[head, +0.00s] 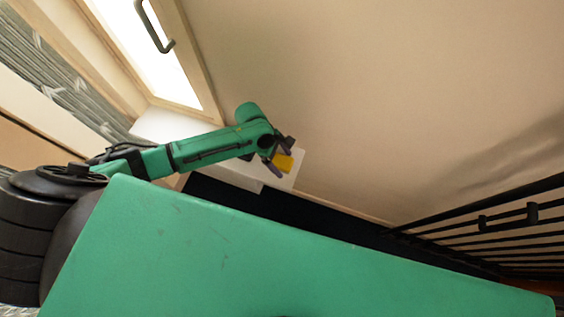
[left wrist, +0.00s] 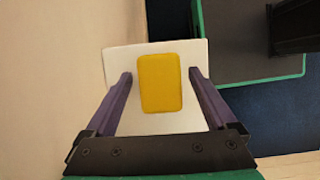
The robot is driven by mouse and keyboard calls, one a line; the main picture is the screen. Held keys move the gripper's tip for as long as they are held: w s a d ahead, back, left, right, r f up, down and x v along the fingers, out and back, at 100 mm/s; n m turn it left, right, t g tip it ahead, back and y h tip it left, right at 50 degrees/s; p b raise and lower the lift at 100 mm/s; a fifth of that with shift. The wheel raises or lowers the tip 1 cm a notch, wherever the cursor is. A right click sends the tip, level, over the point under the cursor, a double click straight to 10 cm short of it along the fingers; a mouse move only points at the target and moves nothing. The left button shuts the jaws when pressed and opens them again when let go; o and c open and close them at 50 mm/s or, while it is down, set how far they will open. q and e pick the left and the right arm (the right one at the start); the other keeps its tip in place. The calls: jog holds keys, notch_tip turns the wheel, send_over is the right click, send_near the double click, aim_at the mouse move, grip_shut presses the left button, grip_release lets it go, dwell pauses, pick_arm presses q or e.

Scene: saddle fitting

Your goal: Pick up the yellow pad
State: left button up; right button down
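The yellow pad (left wrist: 160,83) lies flat on a white surface (left wrist: 120,62) in the left wrist view. In the head view the yellow pad (head: 283,163) shows partly behind the gripper fingers. My left gripper (left wrist: 160,82) is open, with one purple finger on each side of the pad. A gap shows between each finger and the pad's edges. In the head view my left gripper (head: 280,158) is at the white surface's far right end. How high the fingers are above the surface is hard to tell. My right gripper is in neither view.
A beige wall (head: 380,90) stands close behind the white surface. A window (head: 150,50) with a dark handle is at the upper left. A black railing (head: 500,225) is at the right. Dark blue floor (left wrist: 245,110) lies to the right of the surface in the wrist view.

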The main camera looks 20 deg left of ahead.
aim_at(282, 161)
pick_arm(q)
jog(key=c, duration=1.1)
notch_tip(282, 161, up, 20)
jog(key=p, duration=0.3)
jog(key=shift+p, duration=0.3)
jog(key=shift+c, duration=0.2)
